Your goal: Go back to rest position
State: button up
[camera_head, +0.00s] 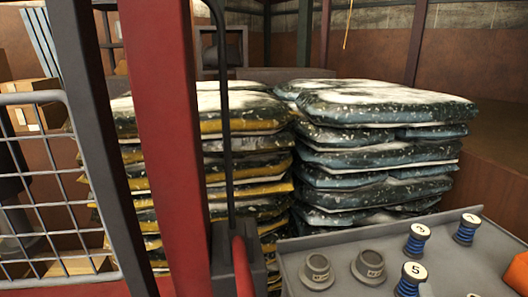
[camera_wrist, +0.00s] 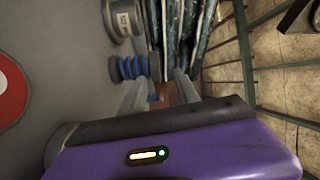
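My gripper (camera_wrist: 160,92) shows in the wrist view as a purple body with two grey fingers. The fingers stand apart, with brown floor and a small blue ringed part visible between them. I see nothing clamped in them. A grey control panel (camera_head: 340,242) is at the lower right of the head view and also fills the left of the wrist view (camera_wrist: 70,50). It carries blue-sprung levers with numbered white caps, one marked 5 (camera_head: 411,280), and two grey knobs, one of them at the left (camera_head: 317,270). My gripper is not visible in the head view.
Stacked bags with yellow (camera_head: 265,170) and blue-green (camera_head: 380,160) wrapping stand behind the panel. A red post (camera_head: 165,130), a dark post (camera_head: 95,130) and a wire mesh guard (camera_head: 40,190) are at the left. A red button (camera_wrist: 10,90) is left in the wrist view.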

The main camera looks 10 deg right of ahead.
jog(key=s+a+n+y, duration=0.1)
jog(key=s+a+n, duration=0.2)
jog(key=s+n, duration=0.1)
jog(key=s+a+n+t, duration=0.1)
jog(key=s+a+n, duration=0.3)
jog(key=s+n, duration=0.1)
jog(key=s+a+n+y, duration=0.1)
jog(key=s+a+n, duration=0.3)
jog(key=n, duration=0.1)
jog(key=shift+s+a+r+y, duration=0.15)
jog(key=shift+a+r+y, duration=0.05)
jog(key=shift+r+y, duration=0.15)
jog(key=s+a+f+n+g+y, duration=0.1)
jog(key=s+a+n+y, duration=0.1)
jog(key=s, duration=0.6)
jog(key=s+a+f+n+g+y, duration=0.1)
jog(key=s+a+n+y, duration=0.2)
jog(key=s, duration=0.6)
jog(key=a+n, duration=0.2)
jog(key=a, duration=0.1)
jog(key=shift+a+f+g, duration=0.2)
jog(key=shift+f+g, duration=0.1)
jog(key=shift+f, duration=0.05)
